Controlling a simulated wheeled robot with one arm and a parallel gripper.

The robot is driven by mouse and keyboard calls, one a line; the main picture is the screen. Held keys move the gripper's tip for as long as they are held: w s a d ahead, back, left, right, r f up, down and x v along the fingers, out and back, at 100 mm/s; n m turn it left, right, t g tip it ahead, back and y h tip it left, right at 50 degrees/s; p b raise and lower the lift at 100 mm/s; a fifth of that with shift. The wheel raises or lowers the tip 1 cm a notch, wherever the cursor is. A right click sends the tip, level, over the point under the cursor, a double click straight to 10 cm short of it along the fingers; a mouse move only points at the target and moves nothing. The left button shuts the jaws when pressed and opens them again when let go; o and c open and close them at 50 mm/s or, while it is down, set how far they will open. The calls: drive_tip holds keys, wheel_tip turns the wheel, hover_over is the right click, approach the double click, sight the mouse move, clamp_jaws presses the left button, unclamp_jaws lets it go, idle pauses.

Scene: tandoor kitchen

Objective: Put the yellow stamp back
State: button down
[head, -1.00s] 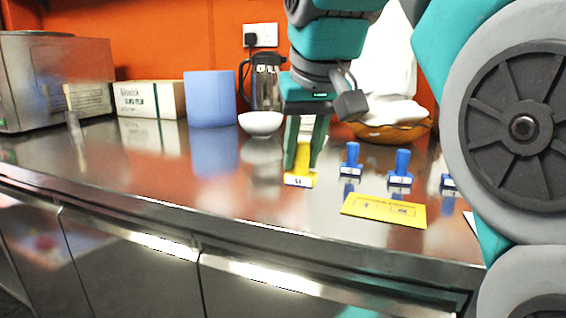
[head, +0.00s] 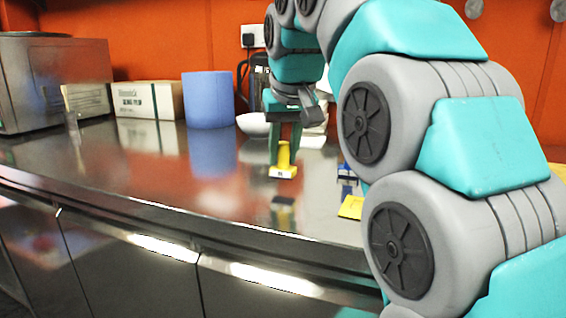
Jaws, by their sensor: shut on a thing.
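The yellow stamp (head: 284,161) is upright between the fingers of my gripper (head: 285,142), with its pale label facing me. My gripper points down and is shut on the stamp's handle. The stamp's reflection shows below it on the steel counter, with a gap, so it appears held above the surface. One blue stamp (head: 347,172) stands to the right, partly hidden by my arm. A piece of the yellow card (head: 351,207) shows beside my arm; the rest of it is hidden.
A blue cylinder (head: 208,100), a cardboard box (head: 148,99) and a steel appliance (head: 52,82) stand at the back left. A white bowl (head: 252,124) and a dark flask are behind my gripper, partly hidden.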

drive_tip(key=shift+f, duration=1.1)
drive_tip(key=shift+f, duration=0.1)
drive_tip(key=c, duration=0.6)
unclamp_jaws()
drive_tip(key=shift+c, duration=0.2)
